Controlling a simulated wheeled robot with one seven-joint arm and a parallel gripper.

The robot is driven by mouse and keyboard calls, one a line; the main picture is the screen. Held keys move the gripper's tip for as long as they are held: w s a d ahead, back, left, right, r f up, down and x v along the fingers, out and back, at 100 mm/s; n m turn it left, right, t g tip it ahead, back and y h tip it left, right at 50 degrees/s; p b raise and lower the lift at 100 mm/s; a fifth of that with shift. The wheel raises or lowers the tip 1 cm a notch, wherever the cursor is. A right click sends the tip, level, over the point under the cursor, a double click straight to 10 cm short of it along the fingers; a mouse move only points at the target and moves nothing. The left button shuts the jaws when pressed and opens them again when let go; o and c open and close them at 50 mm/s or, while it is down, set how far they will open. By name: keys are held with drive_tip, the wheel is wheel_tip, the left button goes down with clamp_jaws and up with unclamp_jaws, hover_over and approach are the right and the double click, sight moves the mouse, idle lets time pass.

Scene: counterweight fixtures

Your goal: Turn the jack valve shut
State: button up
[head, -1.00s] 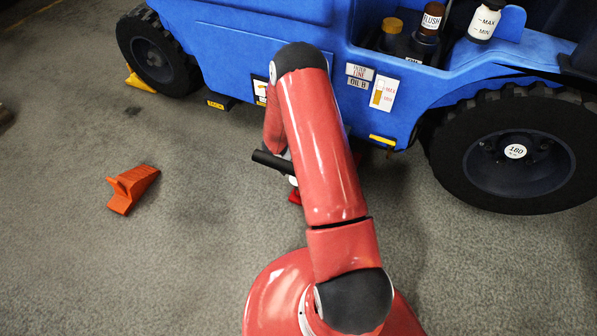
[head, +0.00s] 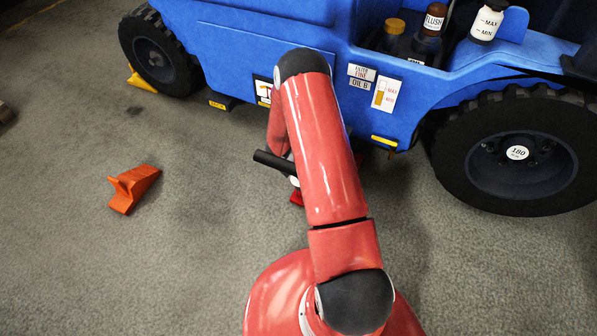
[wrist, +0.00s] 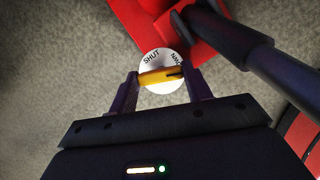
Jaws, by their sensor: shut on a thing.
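The jack valve shows in the wrist view as a round white dial (wrist: 152,60) with a yellow bar handle (wrist: 160,77) across it. The word SHUT is at the dial's upper left; another word at the right is partly cut off. A dark line marks the handle's right end, near that other word. My gripper (wrist: 162,84) has its two fingers closed on the ends of the yellow handle. The red jack (wrist: 130,17) lies just beyond the dial. In the head view my arm hides the gripper and valve; only a bit of red jack (head: 297,198) shows.
A dark cylinder (wrist: 222,32) passes close to the right finger in the wrist view. A blue vehicle (head: 240,55) with black wheels (head: 516,150) stands behind my arm. An orange chock (head: 133,188) lies on open floor at left; a yellow chock (head: 141,83) touches the far wheel.

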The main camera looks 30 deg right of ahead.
drive_tip(key=shift+m, duration=0.3)
drive_tip(key=m+g, duration=0.1)
drive_tip(key=m, duration=0.2)
drive_tip(key=shift+w, duration=0.15)
drive_tip(key=m+g+b, duration=0.1)
drive_tip(key=m, duration=0.2)
drive_tip(key=shift+w+f+m+g, duration=0.1)
drive_tip(key=shift+f+m+g, duration=0.05)
drive_tip(key=shift+m+g, duration=0.2)
drive_tip(key=m+g+b, duration=0.1)
drive_tip(key=m+b, duration=0.1)
drive_tip(key=m, duration=0.1)
drive_tip(key=shift+y, duration=0.3)
drive_tip(key=shift+d+m+g+y+b, duration=0.1)
drive_tip(key=shift+m+g+y+b, duration=0.4)
drive_tip(key=shift+m, duration=1.05)
drive_tip(key=o, duration=1)
